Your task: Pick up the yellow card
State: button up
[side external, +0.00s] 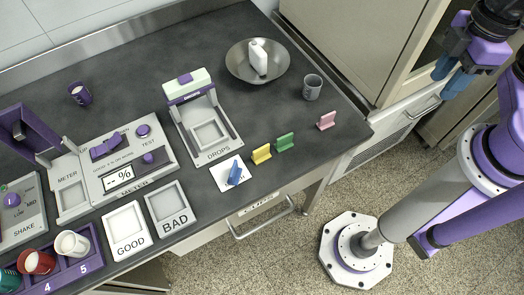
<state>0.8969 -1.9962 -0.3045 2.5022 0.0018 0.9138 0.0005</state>
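The yellow card (261,154) stands upright on the dark countertop, near its front edge. A green card (284,142) stands just to its right, and a pink card (326,120) stands farther right. A blue card (235,172) stands on a white square to its left. My gripper (453,78) is at the upper right, raised and well away from the cards, beyond the counter's right end. Its two blue fingers show with a gap between them, and nothing is seen held there.
A drops machine (190,92) stands behind the cards. A metal bowl (237,72) with a white bottle (259,57) and a grey mug (312,87) are at the back right. GOOD (126,248) and BAD (172,226) trays lie front left. The counter right of the pink card is clear.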

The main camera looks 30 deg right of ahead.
jog(key=m, duration=3)
send_over(261, 148)
notch_tip(261, 148, down, 6)
jog(key=f, duration=1.1)
jog(key=shift+w+d+f, duration=0.1)
jog(key=shift+w+d, duration=0.1)
jog(key=shift+d, duration=0.15)
jog(key=f, duration=0.4)
jog(key=shift+s+a, duration=0.25)
jog(key=shift+a, duration=0.05)
jog(key=shift+f, duration=0.7)
